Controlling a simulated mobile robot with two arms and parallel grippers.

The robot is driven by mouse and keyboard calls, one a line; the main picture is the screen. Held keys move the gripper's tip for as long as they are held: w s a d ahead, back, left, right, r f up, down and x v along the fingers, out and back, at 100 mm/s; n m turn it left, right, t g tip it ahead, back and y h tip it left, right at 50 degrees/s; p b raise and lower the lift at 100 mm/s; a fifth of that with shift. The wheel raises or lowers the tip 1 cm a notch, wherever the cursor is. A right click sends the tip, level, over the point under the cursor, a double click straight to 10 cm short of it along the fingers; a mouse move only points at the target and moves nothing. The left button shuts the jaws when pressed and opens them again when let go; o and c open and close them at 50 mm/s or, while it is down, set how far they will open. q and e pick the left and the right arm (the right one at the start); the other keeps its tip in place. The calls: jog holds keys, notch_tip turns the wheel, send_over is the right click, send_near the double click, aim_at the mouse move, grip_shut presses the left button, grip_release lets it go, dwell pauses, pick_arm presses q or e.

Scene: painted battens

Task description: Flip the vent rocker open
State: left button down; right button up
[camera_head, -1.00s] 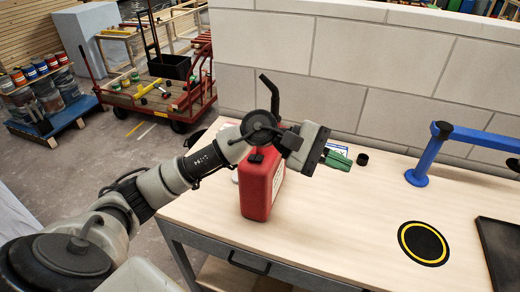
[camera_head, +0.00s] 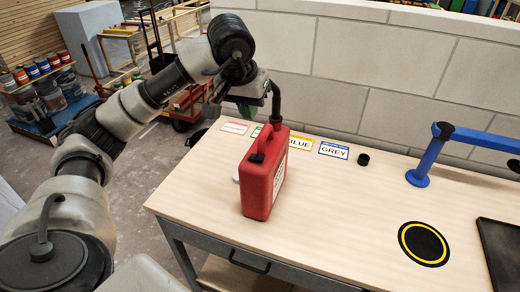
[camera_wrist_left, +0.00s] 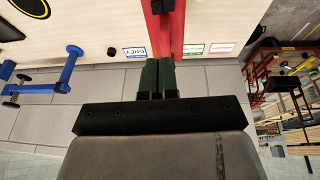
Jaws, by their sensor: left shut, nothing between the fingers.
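The red can (camera_head: 258,187) stands upright on the bench, with a bent black spout (camera_head: 276,103) rising from its top. A small black part (camera_head: 257,157), apparently the vent rocker, sits by its top handle; its position is too small to read. My left gripper (camera_head: 219,93) is shut and empty, raised above and behind the can, left of the spout. In the left wrist view its green fingers (camera_wrist_left: 157,79) show together, with the red can (camera_wrist_left: 167,35) beyond them. I cannot tell any contact. My right gripper is in neither view.
A blue stand (camera_head: 417,178), a black-and-yellow disc (camera_head: 423,243) and a dark tray (camera_head: 499,247) are right. A block wall (camera_head: 380,80) stands behind.

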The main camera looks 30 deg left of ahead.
pick_arm(q)
jog(key=p, duration=0.5)
send_near(262, 158)
jog(key=x, duration=0.5)
jog(key=shift+w+a+f, duration=0.15)
jog(key=shift+w+a, duration=0.2)
jog(key=shift+w, duration=0.1)
jog(key=shift+d+f, duration=0.1)
jog(key=shift+f, duration=0.75)
jog(key=shift+w+d+f+b, duration=0.15)
jog(key=shift+f+b, duration=0.45)
jog(key=shift+b, duration=0.4)
jog(key=shift+d+r, duration=0.1)
jog(key=shift+r, duration=0.15)
